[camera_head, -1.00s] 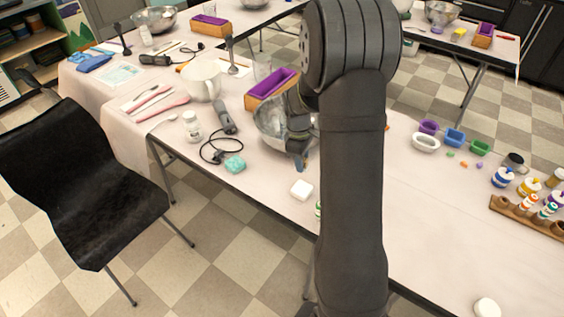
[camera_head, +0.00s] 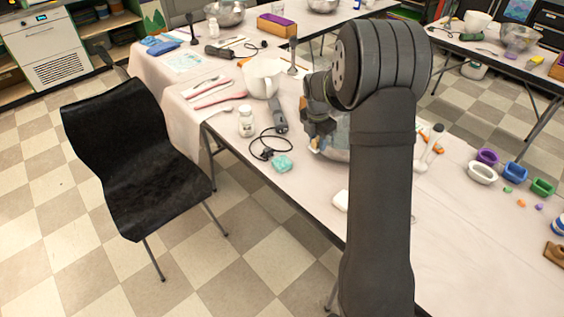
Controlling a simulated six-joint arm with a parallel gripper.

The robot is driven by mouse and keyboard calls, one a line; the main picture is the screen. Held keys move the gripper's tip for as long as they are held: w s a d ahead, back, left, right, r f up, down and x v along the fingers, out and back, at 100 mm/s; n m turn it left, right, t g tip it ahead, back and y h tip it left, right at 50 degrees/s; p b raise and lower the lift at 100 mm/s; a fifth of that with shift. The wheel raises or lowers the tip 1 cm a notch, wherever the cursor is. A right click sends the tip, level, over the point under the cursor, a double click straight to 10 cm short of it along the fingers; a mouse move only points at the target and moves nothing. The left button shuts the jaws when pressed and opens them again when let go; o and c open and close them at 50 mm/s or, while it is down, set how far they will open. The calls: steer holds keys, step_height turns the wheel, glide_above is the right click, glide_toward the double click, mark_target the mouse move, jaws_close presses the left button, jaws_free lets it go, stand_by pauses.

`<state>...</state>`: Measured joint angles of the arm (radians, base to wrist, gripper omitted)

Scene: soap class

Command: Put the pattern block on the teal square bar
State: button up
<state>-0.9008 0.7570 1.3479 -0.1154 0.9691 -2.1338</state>
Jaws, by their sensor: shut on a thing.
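The teal square bar (camera_head: 282,163) lies on the white-covered table near its front edge, beside a black cable. My gripper (camera_head: 315,143) is above the table, to the right of the bar and apart from it, in front of a metal bowl (camera_head: 336,150). It is shut on a small, pale yellowish piece (camera_head: 313,147), which I take to be the pattern block. The piece is tiny here and mostly hidden by the fingers, so its shape cannot be told. The top of the bar looks bare.
A white bottle (camera_head: 246,122), a grey hand blender (camera_head: 279,118) and a white pitcher (camera_head: 262,77) stand or lie behind the bar. A white soap bar (camera_head: 341,200) lies near the front edge, partly behind my arm. A black chair (camera_head: 135,150) stands left of the table.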

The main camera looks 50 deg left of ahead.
steer(key=shift+s+a+n, duration=0.1)
steer(key=shift+a+n, duration=0.2)
glide_above(283, 161)
steer(key=f, duration=0.7)
steer(key=shift+s, duration=0.2)
steer(key=shift+f, duration=1.95)
steer(key=shift+f, duration=0.2)
steer(key=o, duration=1)
steer(key=shift+c, duration=0.2)
steer(key=shift+r, duration=0.1)
